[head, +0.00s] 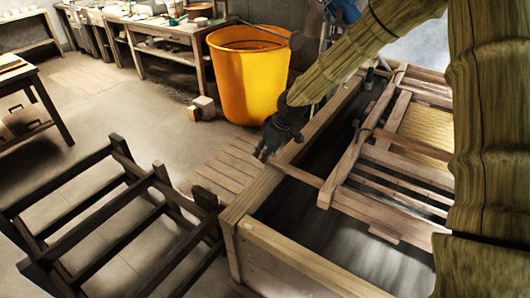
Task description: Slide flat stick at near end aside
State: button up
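A wooden vat (300,262) with grey liquid (305,215) fills the right side of the head view. A slatted wooden mould frame (352,150) lies over it, with a yellowish panel (428,132) at its right. A thin flat stick (298,173) runs from the frame's left beam across the vat's left rim. My dark gripper (265,152) is at the stick's left end, just outside the rim, pointing down. Its fingertips are small and overlap the stick end, so I cannot tell whether they grip it. My arm hides the frame's far right part.
A dark wooden rack (118,210) stands at the lower left. A slatted board (228,170) lies on the floor beside the vat. A yellow bucket (248,75) stands behind my gripper, near a workbench (165,35). Open floor lies at the left middle.

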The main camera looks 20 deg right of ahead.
jog(key=shift+x, duration=1.15)
jog(key=shift+c, duration=0.4)
jog(key=shift+w, duration=0.1)
grip_shut()
